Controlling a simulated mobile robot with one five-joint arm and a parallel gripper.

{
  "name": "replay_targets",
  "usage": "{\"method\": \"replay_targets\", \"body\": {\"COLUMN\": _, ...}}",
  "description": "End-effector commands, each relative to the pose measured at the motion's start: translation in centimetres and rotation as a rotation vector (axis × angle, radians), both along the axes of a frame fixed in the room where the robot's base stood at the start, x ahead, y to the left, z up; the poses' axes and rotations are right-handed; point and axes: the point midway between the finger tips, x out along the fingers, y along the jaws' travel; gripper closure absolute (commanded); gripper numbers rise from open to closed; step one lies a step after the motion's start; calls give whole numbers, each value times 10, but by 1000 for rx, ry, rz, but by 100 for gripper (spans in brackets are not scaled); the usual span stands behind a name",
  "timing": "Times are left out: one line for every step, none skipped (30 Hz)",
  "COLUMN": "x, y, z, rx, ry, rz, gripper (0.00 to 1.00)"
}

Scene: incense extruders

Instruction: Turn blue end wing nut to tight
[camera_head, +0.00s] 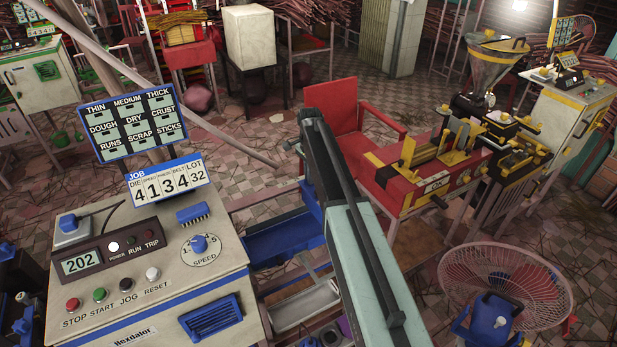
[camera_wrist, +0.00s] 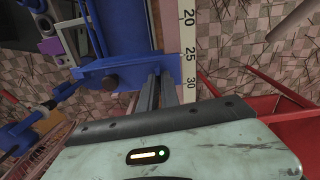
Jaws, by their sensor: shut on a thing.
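In the wrist view, the two narrow dark fingers of my gripper (camera_wrist: 160,76) lie close together, with their tips at a blue end piece (camera_wrist: 125,69) of the blue machine. My gripper is shut on a small part there, taken to be the blue end wing nut. The nut is mostly hidden at the fingertips, and I cannot tell how far it is turned. In the head view my arm covers the gripper and the nut. Part of the blue machine's trough (camera_head: 285,238) shows to the left of my arm.
A white scale strip (camera_wrist: 190,52) runs beside the fingers. In the head view, a control cabinet (camera_head: 150,275) stands at left. A red chair (camera_head: 345,105) and a red-yellow extruder (camera_head: 440,180) stand beyond my arm. A fan (camera_head: 505,290) stands at lower right.

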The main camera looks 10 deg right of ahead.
Motion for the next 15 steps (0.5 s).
{"method": "replay_targets", "body": {"x": -3, "y": -2, "z": -1, "rx": -2, "ry": 8, "rz": -2, "gripper": 100}}
{"method": "replay_targets", "body": {"x": -3, "y": -2, "z": -1, "rx": -2, "ry": 8, "rz": -2, "gripper": 100}}
{"method": "replay_targets", "body": {"x": -3, "y": -2, "z": -1, "rx": -2, "ry": 8, "rz": -1, "gripper": 100}}
{"method": "replay_targets", "body": {"x": -3, "y": -2, "z": -1, "rx": -2, "ry": 8, "rz": -1, "gripper": 100}}
{"method": "replay_targets", "body": {"x": -3, "y": -2, "z": -1, "rx": -2, "ry": 8, "rz": -1, "gripper": 100}}
{"method": "replay_targets", "body": {"x": -3, "y": -2, "z": -1, "rx": -2, "ry": 8, "rz": -1, "gripper": 100}}
{"method": "replay_targets", "body": {"x": -3, "y": -2, "z": 0, "rx": -2, "ry": 8, "rz": -1, "gripper": 100}}
{"method": "replay_targets", "body": {"x": -3, "y": -2, "z": 0, "rx": -2, "ry": 8, "rz": -1, "gripper": 100}}
{"method": "replay_targets", "body": {"x": -3, "y": -1, "z": 0, "rx": -2, "ry": 8, "rz": -1, "gripper": 85}}
{"method": "replay_targets", "body": {"x": -3, "y": -1, "z": 0, "rx": -2, "ry": 8, "rz": -1, "gripper": 77}}
{"method": "replay_targets", "body": {"x": -3, "y": -1, "z": 0, "rx": -2, "ry": 7, "rz": 0, "gripper": 72}}
{"method": "replay_targets", "body": {"x": -2, "y": -1, "z": 0, "rx": -1, "ry": 6, "rz": 0, "gripper": 72}}
{"method": "replay_targets", "body": {"x": -2, "y": -1, "z": 0, "rx": -1, "ry": 6, "rz": 0, "gripper": 72}}
{"method": "replay_targets", "body": {"x": -2, "y": -1, "z": 0, "rx": -1, "ry": 5, "rz": 0, "gripper": 72}}
{"method": "replay_targets", "body": {"x": -2, "y": -1, "z": 0, "rx": -1, "ry": 5, "rz": 0, "gripper": 72}}
